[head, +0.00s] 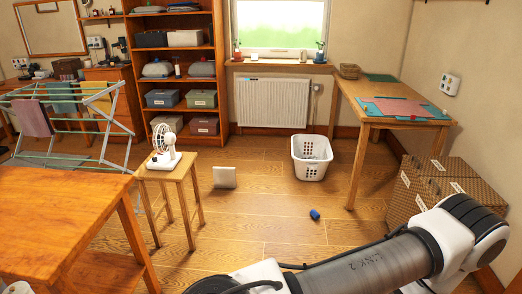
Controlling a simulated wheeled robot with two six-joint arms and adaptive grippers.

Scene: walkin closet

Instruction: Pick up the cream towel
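Neither of my grippers shows. One of my arm links crosses the bottom right of the view, far from the rack.
A wooden table (60,222) fills the lower left. A stool (170,177) with a white fan (164,145) stands beside the rack. A white laundry basket (311,158), a blue cylinder (315,214) and a pale box (224,177) are on the floor. Cardboard boxes (440,184) stand right. The middle floor is mostly free.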

